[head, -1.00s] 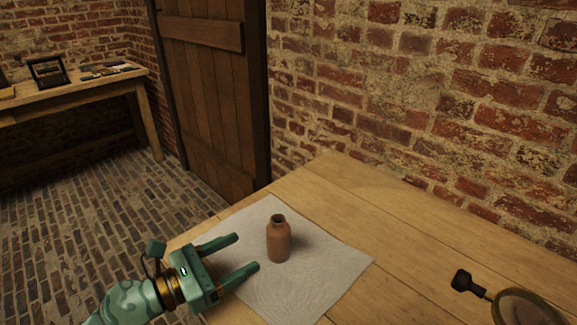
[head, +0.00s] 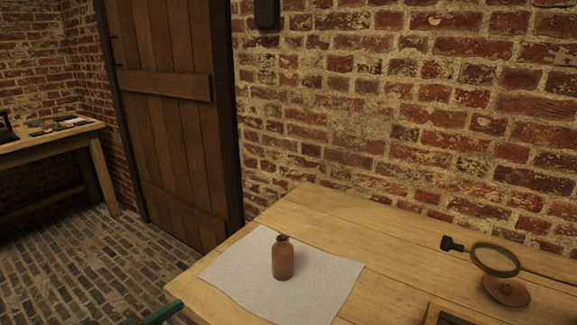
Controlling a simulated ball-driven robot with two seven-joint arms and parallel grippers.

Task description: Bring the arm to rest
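A brown jar (head: 283,258) with a short neck stands upright on a pale cloth (head: 325,289) on the wooden table. At the lower left edge of the head view, a green finger of my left gripper (head: 163,313) shows, beside the table's left edge and apart from the jar and the cloth. The rest of that gripper is cut off by the frame, so its opening cannot be judged. My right gripper is out of view.
A magnifier on a stand (head: 497,260) is at the table's right. A dark-framed object (head: 452,317) is cut off at the bottom. A second table (head: 60,136) with small items stands far left, near a wooden door (head: 165,120). A brick wall backs the table.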

